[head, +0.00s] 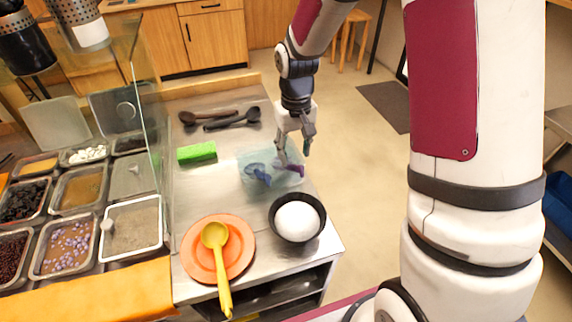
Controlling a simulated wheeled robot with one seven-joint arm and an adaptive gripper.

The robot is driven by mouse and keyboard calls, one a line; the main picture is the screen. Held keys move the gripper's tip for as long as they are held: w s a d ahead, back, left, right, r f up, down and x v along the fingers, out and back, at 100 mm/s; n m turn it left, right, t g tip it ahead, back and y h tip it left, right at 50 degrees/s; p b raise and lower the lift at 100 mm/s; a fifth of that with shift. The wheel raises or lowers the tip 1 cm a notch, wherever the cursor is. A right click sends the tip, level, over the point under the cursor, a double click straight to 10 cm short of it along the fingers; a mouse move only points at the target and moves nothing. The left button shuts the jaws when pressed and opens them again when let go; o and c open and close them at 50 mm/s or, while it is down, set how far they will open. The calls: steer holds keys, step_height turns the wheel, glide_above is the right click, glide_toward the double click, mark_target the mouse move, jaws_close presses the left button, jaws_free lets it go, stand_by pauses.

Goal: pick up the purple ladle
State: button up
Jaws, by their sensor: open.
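The purple ladle (293,170) lies at the right part of a translucent light-blue tray (246,157) on the steel counter. Only a small purple part of it shows, just under my gripper. My gripper (294,158) is open and points down over the tray's right side, with its fingertips close to the purple ladle. I cannot tell whether the fingers touch it or stand on both sides of it. A blue ladle (258,173) lies in the same tray, left of the gripper.
A yellow ladle (222,265) rests on an orange plate (190,252), beside a black bowl (275,228) with white contents. A green block (197,152) and dark spoons (233,118) lie farther back. A glass pane (150,100) and topping containers (130,229) stand left.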

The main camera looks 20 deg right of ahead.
mark_target(293, 164)
steer(key=shift+w+f+p, duration=0.15)
steer(key=shift+f+p, duration=0.1)
steer(key=shift+f, duration=1.35)
steer(key=shift+w+f+p, duration=0.15)
steer(key=shift+f+p, duration=0.1)
steer(key=shift+f, duration=1.3)
jaws_close()
